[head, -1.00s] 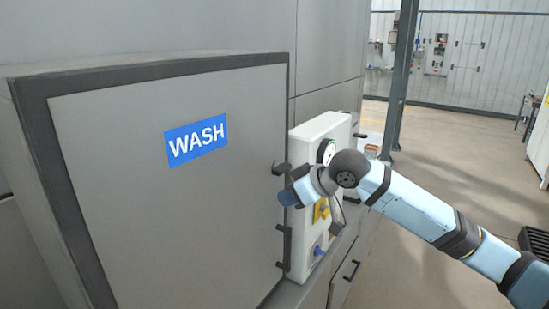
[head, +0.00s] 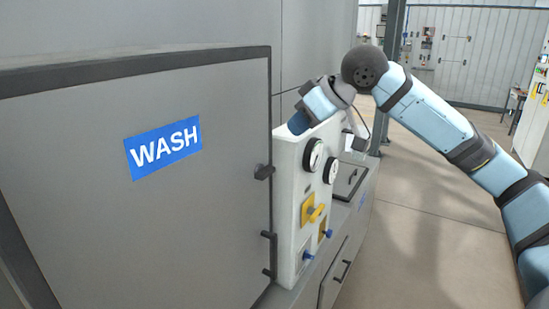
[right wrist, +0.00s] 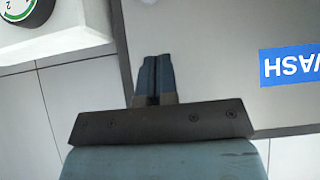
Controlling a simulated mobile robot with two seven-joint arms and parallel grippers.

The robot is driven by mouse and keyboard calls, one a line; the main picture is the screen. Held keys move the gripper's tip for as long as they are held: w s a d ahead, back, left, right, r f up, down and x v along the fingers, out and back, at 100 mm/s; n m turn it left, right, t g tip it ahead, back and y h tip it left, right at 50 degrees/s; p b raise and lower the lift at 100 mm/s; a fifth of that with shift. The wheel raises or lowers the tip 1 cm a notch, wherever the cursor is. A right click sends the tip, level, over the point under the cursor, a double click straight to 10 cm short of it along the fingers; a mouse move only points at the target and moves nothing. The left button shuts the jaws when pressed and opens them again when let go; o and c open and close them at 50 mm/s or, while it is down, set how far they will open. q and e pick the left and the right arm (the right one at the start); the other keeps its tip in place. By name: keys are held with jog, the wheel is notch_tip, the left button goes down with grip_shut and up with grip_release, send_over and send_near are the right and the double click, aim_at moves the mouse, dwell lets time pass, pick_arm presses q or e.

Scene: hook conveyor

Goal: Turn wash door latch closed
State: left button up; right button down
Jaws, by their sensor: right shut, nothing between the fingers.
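The wash door (head: 90,220) is a large grey panel with a dark frame and a blue WASH label (head: 163,148); it looks shut. In the right wrist view the right gripper's fingers (right wrist: 154,62) are together and empty, over the door's edge beside the label. The latch is not visible there. My left gripper is out of view.
The white control box (head: 290,190) with round gauges (head: 313,155), a yellow switch (head: 311,209) and blue knobs stands right beside the door edge, close to the latch. A grey ledge and drawers lie below it. Open floor (head: 430,230) lies to the right.

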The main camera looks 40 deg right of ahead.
jog(key=p, duration=0.2)
send_over(262, 172)
jog(key=s, duration=0.3)
notch_tip(262, 172, down, 6)
jog(key=f, duration=0.4)
jog(key=shift+w+d+f, duration=0.2)
jog(key=shift+d+f, duration=0.15)
jog(key=shift+f, duration=0.15)
jog(key=shift+w, duration=0.1)
